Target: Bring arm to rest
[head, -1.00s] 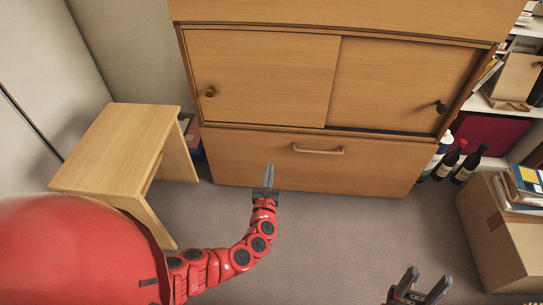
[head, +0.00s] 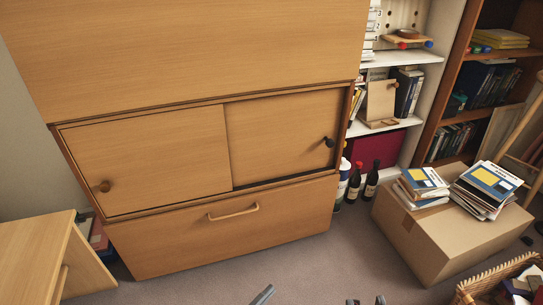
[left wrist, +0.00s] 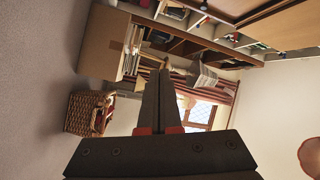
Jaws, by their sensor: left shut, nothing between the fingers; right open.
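My left gripper (head: 263,295) shows only as a fingertip at the bottom edge of the head view, over the carpet in front of the wooden bureau (head: 220,242). In the left wrist view its fingers (left wrist: 160,98) are together with nothing between them. My right gripper (head: 365,301) shows as two separate fingertips at the bottom edge of the head view, to the right of the left one. It is open and looks empty. The rest of both arms is out of the head view.
A small wooden desk (head: 35,245) stands at the left. A cardboard box (head: 415,235) with stacked books (head: 487,185) stands at the right, a wicker basket (head: 490,283) in front of it. Bottles (head: 371,180) stand beside the bureau. The carpet (head: 320,265) before the bureau is clear.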

